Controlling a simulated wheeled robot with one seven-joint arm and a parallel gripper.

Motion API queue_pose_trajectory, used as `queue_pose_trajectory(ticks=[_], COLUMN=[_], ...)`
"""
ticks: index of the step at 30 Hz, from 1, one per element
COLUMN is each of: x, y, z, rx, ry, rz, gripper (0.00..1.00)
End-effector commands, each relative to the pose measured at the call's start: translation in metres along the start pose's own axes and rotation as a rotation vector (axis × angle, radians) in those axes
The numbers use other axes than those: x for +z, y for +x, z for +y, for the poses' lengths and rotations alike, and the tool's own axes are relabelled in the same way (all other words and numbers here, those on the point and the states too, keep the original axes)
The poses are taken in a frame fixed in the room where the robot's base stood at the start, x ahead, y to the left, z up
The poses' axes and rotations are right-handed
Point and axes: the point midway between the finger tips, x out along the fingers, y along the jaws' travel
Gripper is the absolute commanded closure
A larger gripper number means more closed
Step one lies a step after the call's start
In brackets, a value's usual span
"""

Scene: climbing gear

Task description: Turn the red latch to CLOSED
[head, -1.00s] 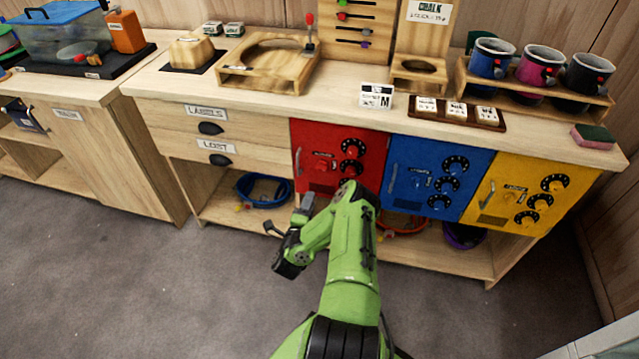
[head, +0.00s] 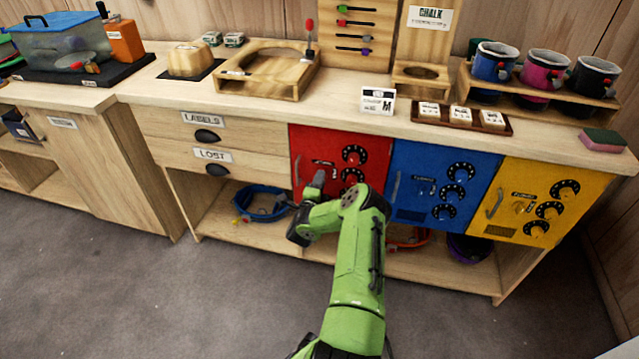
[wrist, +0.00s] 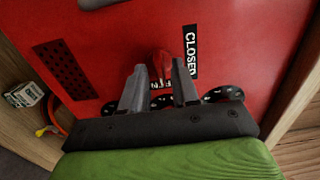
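The red locker door (head: 370,142) is in the front of the bench, left of the blue one. In the wrist view the red latch (wrist: 162,60) shows just ahead of and between the two fingertips of my gripper (wrist: 159,70). The fingers are apart, with a gap beside the latch; I cannot tell whether either touches it. A "CLOSED" label (wrist: 190,52) is to the right of the latch. In the head view my gripper (head: 317,181) is in front of the red door and partly hides the latch area.
Dark dials (wrist: 223,93) lie close to the fingers on the red door. The blue door (head: 408,160) and yellow door (head: 508,180) are to the right. The floor in front is clear.

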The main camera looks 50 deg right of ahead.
Motion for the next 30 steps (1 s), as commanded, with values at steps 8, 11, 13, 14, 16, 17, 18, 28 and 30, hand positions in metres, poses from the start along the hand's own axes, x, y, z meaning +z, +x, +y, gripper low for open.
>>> queue_pose_trajectory(ticks=[8,11,13,14,16,17,18,28,30], x=[-0.0001,-0.0001,-0.0001,-0.0001,-0.0001,-0.0001,-0.0001,0.0001,-0.0002], y=[-0.0004,-0.0004,-0.0004,-0.0004,-0.0005,-0.0005,-0.0005,-0.0008,-0.0009], z=[0.0003,0.0003,0.0002,0.0001,-0.0002,-0.0004,-0.0007,-0.0027,-0.0027], rx=[0.000,0.000,0.000,0.000,0.000,0.000,0.000,0.002,0.002], ry=[0.000,0.000,-0.003,-0.006,-0.016,-0.023,-0.036,-0.246,-0.311], rz=[0.000,0.000,0.000,0.000,0.000,0.000,0.000,0.000,0.000], gripper=[1.00,1.00,1.00,1.00,1.00,1.00,1.00,1.00,1.00])
